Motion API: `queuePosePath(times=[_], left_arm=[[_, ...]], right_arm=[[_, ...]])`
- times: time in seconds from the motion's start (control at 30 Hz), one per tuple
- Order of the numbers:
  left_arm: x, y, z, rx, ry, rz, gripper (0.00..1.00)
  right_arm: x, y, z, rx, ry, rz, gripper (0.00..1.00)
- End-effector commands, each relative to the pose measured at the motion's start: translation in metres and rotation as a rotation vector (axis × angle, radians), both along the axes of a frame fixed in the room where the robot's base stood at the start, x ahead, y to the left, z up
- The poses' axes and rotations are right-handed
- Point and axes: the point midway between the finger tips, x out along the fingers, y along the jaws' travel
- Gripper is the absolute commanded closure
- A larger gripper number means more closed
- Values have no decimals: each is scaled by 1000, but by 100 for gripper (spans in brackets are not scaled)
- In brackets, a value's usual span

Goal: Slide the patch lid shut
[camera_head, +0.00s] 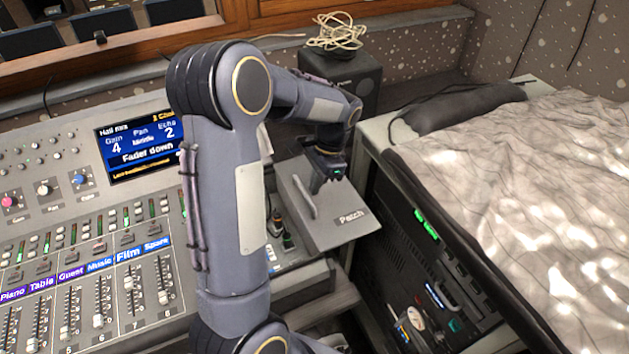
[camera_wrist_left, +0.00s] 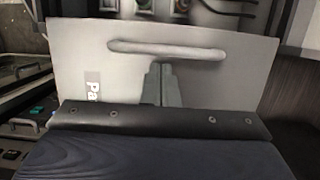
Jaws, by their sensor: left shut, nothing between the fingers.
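The patch lid (camera_head: 318,232) is a flat grey plate marked "Patch" at the right end of the console. Its raised bar handle (camera_head: 304,197) is on the left part of the lid. The lid stands partly open, with plugs and sockets (camera_head: 283,238) uncovered to its left. My left gripper (camera_head: 317,189) is shut and empty, close over the lid on the right side of the handle. In the left wrist view the shut fingers (camera_wrist_left: 162,66) point at the handle (camera_wrist_left: 165,48) across the lid (camera_wrist_left: 225,82); contact is unclear. My right gripper is not in view.
The console has faders (camera_head: 98,318) and a screen (camera_head: 138,147) reading "Fader down". A black speaker (camera_head: 352,75) with a coiled cable stands behind. An equipment rack (camera_head: 420,270) and a cloth-covered surface (camera_head: 530,200) are at the right. My left arm hides part of the console.

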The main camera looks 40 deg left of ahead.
Motion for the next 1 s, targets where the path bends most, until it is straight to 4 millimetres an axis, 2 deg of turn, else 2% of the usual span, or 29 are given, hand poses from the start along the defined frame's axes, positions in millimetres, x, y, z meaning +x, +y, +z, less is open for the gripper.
queuePosePath(times=[0.43, 0.57, 0.67, 1.0], left_arm=[[-4, 2, 1, 0, 0, 0, 100], [-12, 6, 1, 1, -2, 2, 100], [-27, 14, 1, 1, 0, 3, 100], [-100, 52, 1, 0, -1, 5, 100]], right_arm=[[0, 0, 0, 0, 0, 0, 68], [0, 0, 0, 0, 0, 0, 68], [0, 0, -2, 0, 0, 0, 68], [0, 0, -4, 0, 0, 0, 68]])
